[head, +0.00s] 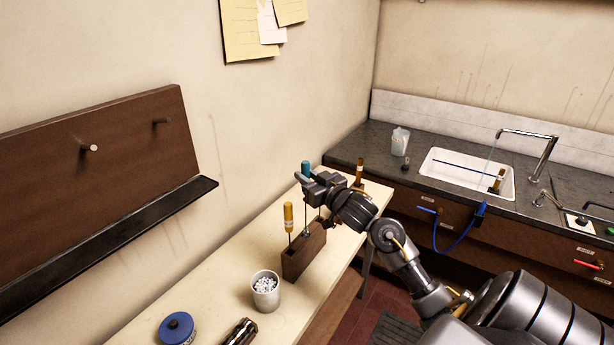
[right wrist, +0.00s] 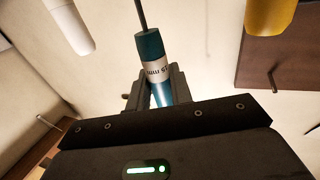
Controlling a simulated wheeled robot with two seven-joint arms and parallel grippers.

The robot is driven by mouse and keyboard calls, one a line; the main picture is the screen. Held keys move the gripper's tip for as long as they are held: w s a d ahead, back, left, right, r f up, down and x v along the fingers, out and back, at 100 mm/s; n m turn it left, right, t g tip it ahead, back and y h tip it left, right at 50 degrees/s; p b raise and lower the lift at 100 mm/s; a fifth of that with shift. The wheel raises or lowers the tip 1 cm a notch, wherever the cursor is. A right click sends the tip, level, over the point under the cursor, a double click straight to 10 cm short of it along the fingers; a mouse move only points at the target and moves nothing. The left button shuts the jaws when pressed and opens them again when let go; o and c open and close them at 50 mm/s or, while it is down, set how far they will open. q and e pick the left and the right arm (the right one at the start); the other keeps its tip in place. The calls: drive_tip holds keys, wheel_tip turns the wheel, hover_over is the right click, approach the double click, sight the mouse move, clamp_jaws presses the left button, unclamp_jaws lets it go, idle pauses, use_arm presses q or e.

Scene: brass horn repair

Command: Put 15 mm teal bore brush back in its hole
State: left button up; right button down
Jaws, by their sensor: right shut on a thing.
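The teal bore brush shows its teal handle (head: 306,167) above my right gripper (head: 313,183) in the head view. In the right wrist view the teal handle (right wrist: 150,46) has a pale band with "15 mm" lettering, and its dark shaft runs out of the frame. My right gripper is shut on this handle, over the wooden brush block (head: 304,256). A thin dark shaft hangs below the gripper toward the block top; I cannot tell whether its tip is inside a hole. A yellow-handled brush (head: 289,217) stands upright in the block. My left gripper is not in view.
The block stands on a pale bench near the wall. A cup of white bits (head: 265,288), a blue tin (head: 176,328) and a dark cylinder (head: 241,332) are nearer. A brown-handled item (head: 359,171) stands beyond the gripper. A sink (head: 465,172) is at the right.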

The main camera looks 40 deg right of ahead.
wheel_tip(320, 180, down, 8)
drive_tip(key=b, duration=0.5)
drive_tip(key=shift+f, duration=0.15)
idle(2.3)
drive_tip(key=c, duration=1.2)
unclamp_jaws()
drive_tip(key=shift+o, duration=0.2)
drive_tip(key=shift+s, duration=0.1)
drive_tip(key=s+b, duration=0.2)
drive_tip(key=s, duration=0.8)
drive_tip(key=shift+s+a, duration=0.25)
drive_tip(key=shift+s, duration=0.1)
